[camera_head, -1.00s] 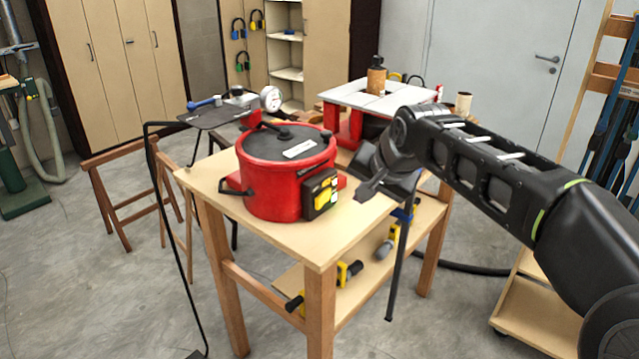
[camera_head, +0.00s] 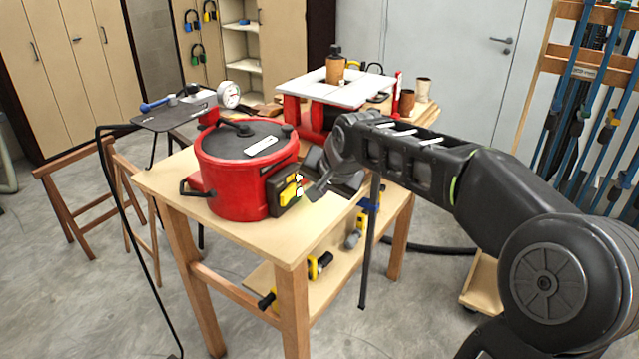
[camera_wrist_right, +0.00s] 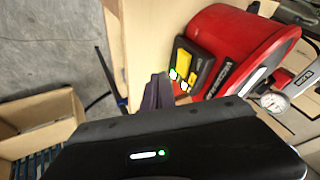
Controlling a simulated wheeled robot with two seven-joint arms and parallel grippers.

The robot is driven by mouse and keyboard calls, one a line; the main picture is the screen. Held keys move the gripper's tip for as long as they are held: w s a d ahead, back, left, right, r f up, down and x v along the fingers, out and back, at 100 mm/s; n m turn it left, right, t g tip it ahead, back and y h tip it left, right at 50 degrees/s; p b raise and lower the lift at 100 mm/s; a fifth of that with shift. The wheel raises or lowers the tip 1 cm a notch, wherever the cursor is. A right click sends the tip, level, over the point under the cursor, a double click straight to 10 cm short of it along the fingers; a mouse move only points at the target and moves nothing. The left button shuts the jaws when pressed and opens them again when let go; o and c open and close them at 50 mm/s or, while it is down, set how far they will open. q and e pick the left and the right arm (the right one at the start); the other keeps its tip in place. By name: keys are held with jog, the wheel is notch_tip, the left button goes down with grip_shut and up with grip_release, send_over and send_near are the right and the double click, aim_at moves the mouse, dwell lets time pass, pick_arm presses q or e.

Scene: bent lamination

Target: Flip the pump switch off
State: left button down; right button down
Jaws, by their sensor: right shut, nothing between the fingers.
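A red pot-shaped pump (camera_head: 230,175) with a dark lid stands on the wooden table (camera_head: 270,238). A black switch box with a yellow panel (camera_head: 287,190) is on its side facing my right arm. The box also shows in the right wrist view (camera_wrist_right: 186,66), with small lit green and white marks near its lower edge. My right gripper (camera_head: 318,190) is shut and empty, just right of the switch box. In the right wrist view the closed fingers (camera_wrist_right: 158,92) are beside the box, apparently with a small gap. My left gripper is out of view.
A white-topped red stand (camera_head: 335,90) with a brown bottle (camera_head: 335,66) is behind the pump. A pressure gauge (camera_head: 228,94) is at the back left. Yellow-black clamps (camera_head: 318,266) lie on the lower shelf. A black hose-like line runs down the left side.

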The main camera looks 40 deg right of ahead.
aim_at(288, 200)
jog(key=p+x, duration=0.1)
jog(key=x, duration=0.4)
jog(key=shift+w+a+r, duration=0.15)
jog(key=shift+w, duration=0.05)
jog(key=shift+w+a+p, duration=0.25)
jog(key=shift+w, duration=0.25)
jog(key=shift+w+a+p, duration=0.25)
jog(key=shift+w, duration=0.3)
jog(key=shift+w+a, duration=0.25)
jog(key=shift+w, duration=0.25)
jog(key=shift+w+a+f, duration=0.15)
jog(key=shift+f, duration=0.05)
jog(key=shift+w+a+b, duration=0.2)
jog(key=shift+a+b, duration=0.05)
jog(key=shift+b, duration=0.6)
jog(key=shift+s+r+p, duration=0.1)
jog(key=shift+r+p, duration=0.15)
jog(key=shift+p, duration=0.15)
jog(key=shift+d, duration=0.15)
